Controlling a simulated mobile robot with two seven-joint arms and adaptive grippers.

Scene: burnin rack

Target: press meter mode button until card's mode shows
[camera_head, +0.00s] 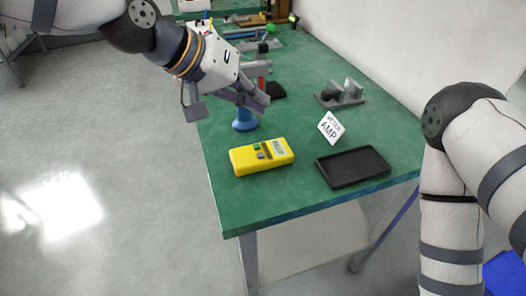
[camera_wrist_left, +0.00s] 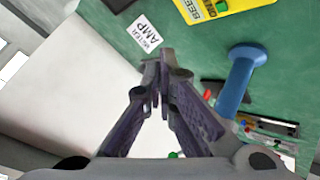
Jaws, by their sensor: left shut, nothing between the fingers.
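The yellow meter (camera_head: 246,163) lies on the green table near its front left. It has a green patch, small dark and red marks, and a pale oval on top, too small to read. In the left wrist view the meter (camera_wrist_left: 236,5) is cut off by the top edge, showing a green button and letters like "BEEP" and "ON". The white card (camera_head: 330,128) reads "METER AMP" and also shows in the left wrist view (camera_wrist_left: 145,33). My left gripper (camera_head: 263,106) is shut and empty, above the table behind the meter, touching neither. My right gripper is out of view.
A blue post with a wide base (camera_head: 244,122) stands below my left gripper, behind the meter. A black tray (camera_head: 352,167) lies right of the meter. A grey fixture (camera_head: 341,97) stands behind the card. The table's front strip is clear.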

